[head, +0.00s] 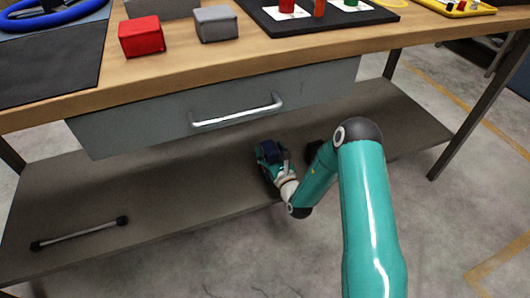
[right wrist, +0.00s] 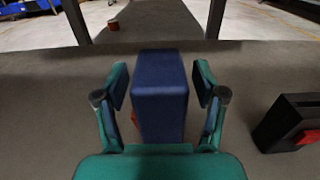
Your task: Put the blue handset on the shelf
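The blue handset (right wrist: 160,98) stands between the two fingers of my right gripper (right wrist: 161,86) in the right wrist view. The fingers are spread on either side of it, with a narrow gap showing at each side. In the head view my right gripper (head: 272,160) is low over the shelf (head: 180,180) under the workbench, and the dark blue handset (head: 270,150) shows at its tip. The handset seems to rest on the shelf, but its underside is hidden. My left gripper is out of view.
A black box with a red part (right wrist: 290,122) stands on the shelf right of the gripper. A rod with black ends (head: 80,233) lies at the shelf's left. The drawer (head: 230,105) hangs above. Red (head: 141,37) and grey (head: 215,23) blocks sit on the bench top.

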